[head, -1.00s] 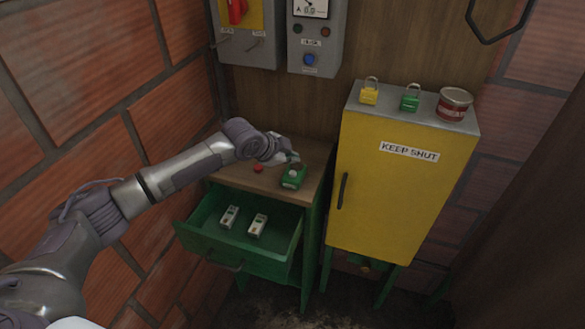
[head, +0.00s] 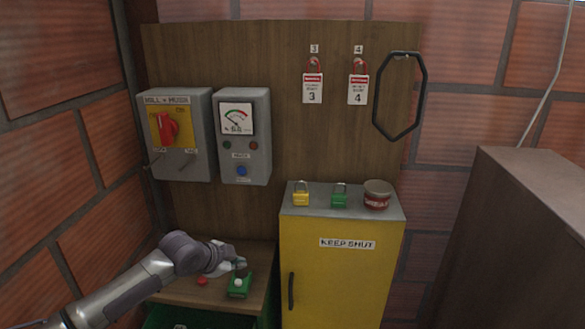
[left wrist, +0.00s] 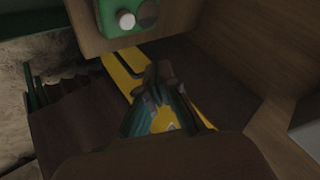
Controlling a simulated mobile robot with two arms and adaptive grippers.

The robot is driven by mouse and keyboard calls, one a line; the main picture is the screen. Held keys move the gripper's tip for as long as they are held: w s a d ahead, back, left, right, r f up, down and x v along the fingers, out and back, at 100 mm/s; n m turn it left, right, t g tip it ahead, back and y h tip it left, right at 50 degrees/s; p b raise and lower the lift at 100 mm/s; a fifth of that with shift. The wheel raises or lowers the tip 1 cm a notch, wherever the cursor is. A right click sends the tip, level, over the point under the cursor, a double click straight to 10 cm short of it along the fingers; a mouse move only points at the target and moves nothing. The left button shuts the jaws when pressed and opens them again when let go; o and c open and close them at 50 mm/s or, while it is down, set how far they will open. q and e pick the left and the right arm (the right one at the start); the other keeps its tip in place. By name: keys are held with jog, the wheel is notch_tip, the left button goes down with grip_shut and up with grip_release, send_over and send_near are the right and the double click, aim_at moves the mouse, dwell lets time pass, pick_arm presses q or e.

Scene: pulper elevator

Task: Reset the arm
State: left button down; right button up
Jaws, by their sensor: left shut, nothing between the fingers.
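My left arm comes in from the lower left in the head view. Its gripper (head: 238,265) is low over the wooden bench top (head: 208,292), beside a green box with a pale round button (head: 239,284). The gripper is shut and empty. In the left wrist view the fingers (left wrist: 160,85) are together, and the green box (left wrist: 122,15) with a white button and a dark round part shows at the top. Whether the fingers touch the box is unclear. My right gripper is not in view.
A yellow cabinet (head: 335,275) marked KEEP SHUT stands right of the bench, with two padlocks and a red tin (head: 377,196) on top. A switch box (head: 180,135) and meter box (head: 243,137) hang above the bench. A green drawer (head: 180,320) shows below.

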pick_arm(q)
jog(key=s+d+f+n+g, duration=0.1)
jog(key=s+d+f, duration=0.4)
jog(key=s, duration=0.5)
jog(key=s+d+f+n+g, duration=0.15)
jog(key=s+d+f, duration=0.35)
jog(key=s, duration=0.5)
jog(key=s+a+n+g+y, duration=0.1)
jog(key=s+a+n, duration=0.25)
jog(key=s, duration=0.35)
jog(key=s+a+n+y, duration=0.2)
jog(key=s+a+n, duration=0.1)
jog(key=s+a, duration=0.3)
jog(key=s+a+n+g+y, duration=0.1)
jog(key=s+a+n, duration=0.2)
jog(key=s, duration=0.5)
notch_tip(320, 180, down, 28)
jog(key=r+g+b, duration=0.1)
jog(key=b, duration=0.1)
jog(key=s+a+f+g+b, duration=0.1)
jog(key=s+a+f, duration=0.1)
jog(key=s+f, duration=1.5)
notch_tip(320, 180, down, 2)
jog(key=shift+s+a+f+b, duration=0.15)
jog(key=shift+s+b, duration=0.25)
